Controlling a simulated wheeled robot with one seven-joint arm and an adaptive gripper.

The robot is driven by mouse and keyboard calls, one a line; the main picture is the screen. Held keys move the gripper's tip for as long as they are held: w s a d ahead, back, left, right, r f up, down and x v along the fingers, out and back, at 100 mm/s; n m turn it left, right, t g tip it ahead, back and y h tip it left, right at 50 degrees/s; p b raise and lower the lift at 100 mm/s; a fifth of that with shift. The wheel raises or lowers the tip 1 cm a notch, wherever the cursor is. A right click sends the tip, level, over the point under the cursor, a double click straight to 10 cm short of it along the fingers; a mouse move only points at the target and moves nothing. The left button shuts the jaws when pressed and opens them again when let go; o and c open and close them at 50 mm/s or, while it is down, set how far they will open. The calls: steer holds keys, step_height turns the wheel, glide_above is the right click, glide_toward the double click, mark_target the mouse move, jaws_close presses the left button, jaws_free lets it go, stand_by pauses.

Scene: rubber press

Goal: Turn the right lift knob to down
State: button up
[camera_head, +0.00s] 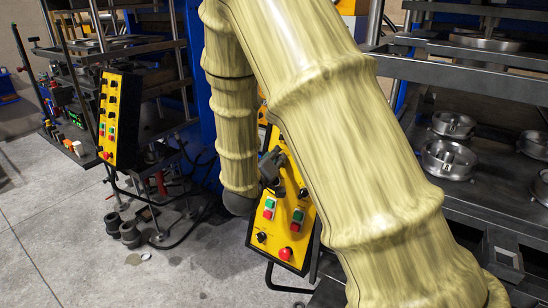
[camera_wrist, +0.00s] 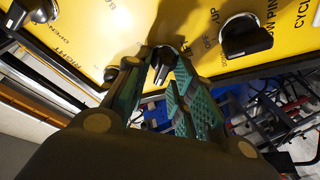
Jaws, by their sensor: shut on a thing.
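The yellow control panel (camera_head: 268,225) stands low in the middle of the head view, partly behind my arm. In the wrist view its yellow face (camera_wrist: 200,12) fills the top, with labels such as "UP" and "OFF" seen at an angle. My gripper (camera_wrist: 162,72) is shut on a dark knob (camera_wrist: 165,52) on this panel. The fingers hide much of the knob, so its exact setting and full label cannot be read. In the head view my gripper (camera_head: 270,168) is at the panel's upper left part, small and partly hidden.
In the wrist view a black knob (camera_wrist: 246,38) sits right of the held one, and another (camera_wrist: 40,10) is at upper left. The panel's lower part has a red button (camera_head: 285,253). A second yellow panel (camera_head: 103,90) stands left. Metal press shelves are at right.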

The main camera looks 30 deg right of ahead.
steer(key=o, duration=0.7)
steer(key=v, duration=1.2)
steer(key=shift+f, duration=0.1)
